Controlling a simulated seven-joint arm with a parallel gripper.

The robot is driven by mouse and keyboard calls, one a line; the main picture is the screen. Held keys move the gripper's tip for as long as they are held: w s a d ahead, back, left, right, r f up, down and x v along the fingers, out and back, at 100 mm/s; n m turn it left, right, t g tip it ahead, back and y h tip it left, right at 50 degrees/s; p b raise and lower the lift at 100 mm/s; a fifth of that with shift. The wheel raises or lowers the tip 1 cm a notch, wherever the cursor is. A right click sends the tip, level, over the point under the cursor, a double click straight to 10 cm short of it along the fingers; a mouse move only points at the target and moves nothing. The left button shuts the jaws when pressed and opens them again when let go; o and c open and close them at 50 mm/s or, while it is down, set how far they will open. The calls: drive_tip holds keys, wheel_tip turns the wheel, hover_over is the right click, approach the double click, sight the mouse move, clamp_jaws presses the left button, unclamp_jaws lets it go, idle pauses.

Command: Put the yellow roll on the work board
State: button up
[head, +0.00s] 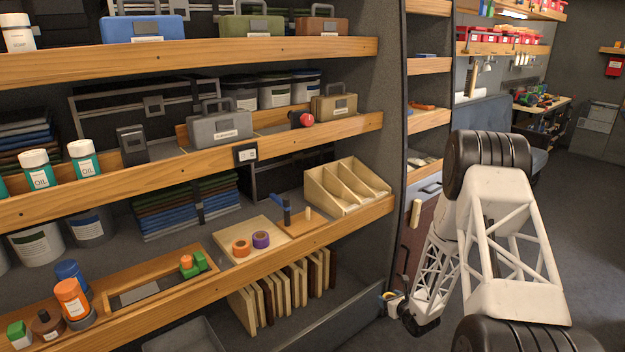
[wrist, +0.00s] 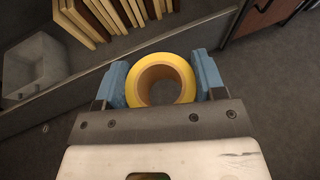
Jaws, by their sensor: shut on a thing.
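The yellow roll (wrist: 133,90) is held between the two blue fingers of my gripper (wrist: 161,78) in the wrist view, its round opening facing the camera. In the head view my gripper (head: 391,297) shows small, low and to the right of the shelf front, with a bit of yellow at its fingers. The work board, a pale flat board (head: 232,259), lies on the lower shelf, left of and above my gripper. An orange roll (head: 241,247) and a purple roll (head: 261,240) lie on it. My gripper is apart from the board.
A wooden base with a blue-handled tool (head: 287,214) and a peg stands right of the board. A wooden divider rack (head: 345,187) is behind it. Upright boards (head: 280,293) fill the space below. The shelf's front edge (head: 330,233) and the shelf above bound the opening.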

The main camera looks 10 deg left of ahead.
drive_tip(key=s+a+r+n+y, duration=0.1)
drive_tip(key=a+r, duration=0.8)
drive_tip(key=a, duration=0.3)
drive_tip(key=s+a+r+n+g+y, duration=0.1)
drive_tip(key=a+r, duration=0.8)
drive_tip(key=a, duration=0.3)
drive_tip(key=s+a+r+n+g, duration=0.1)
drive_tip(key=s+a+r, duration=0.1)
drive_tip(key=a+r, duration=0.7)
drive_tip(key=a, duration=0.4)
drive_tip(key=shift+r+y, duration=0.3)
drive_tip(key=shift+y, duration=0.1)
drive_tip(key=shift+w+a, duration=0.1)
drive_tip(key=shift+w+a+f, duration=0.25)
drive_tip(key=shift+w+a, duration=0.8)
drive_tip(key=shift+w, duration=1.35)
drive_tip(key=shift+w+a+f, duration=0.25)
drive_tip(key=shift+w+a, duration=0.85)
drive_tip(key=shift+w, duration=1.35)
drive_tip(key=shift+w+a+f, duration=0.25)
drive_tip(key=shift+w+a, duration=0.8)
drive_tip(key=shift+w, duration=1.35)
drive_tip(key=shift+f, duration=1.85)
